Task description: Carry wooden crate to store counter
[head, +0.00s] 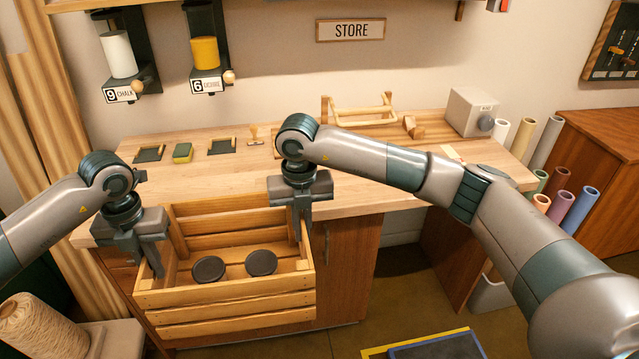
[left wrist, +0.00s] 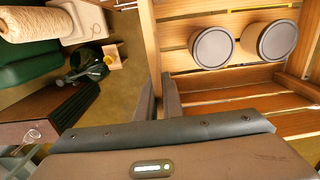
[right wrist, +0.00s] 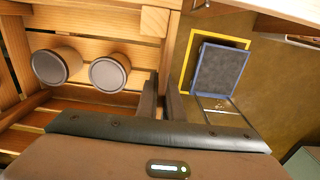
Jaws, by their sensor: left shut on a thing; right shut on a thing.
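The wooden crate (head: 240,318) is slatted and holds two round jars with dark lids (head: 209,269). It is in front of the store counter (head: 240,165), at about its front edge, and looks roughly level. My left gripper (head: 152,268) is shut on the crate's left end wall; the wall also shows in the left wrist view (left wrist: 150,45). My right gripper (head: 303,232) is shut on the right end wall, which shows in the right wrist view (right wrist: 172,45). The crate's underside is hidden, so I cannot tell whether anything supports it.
On the counter are dark pads (head: 150,154), a green block (head: 183,152), a stamp (head: 254,134), a wooden rack (head: 360,112) and a grey box (head: 472,112). The counter's middle front is bare. A twine spool (head: 38,325) stands at lower left. Coloured rolls (head: 580,208) stand at right.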

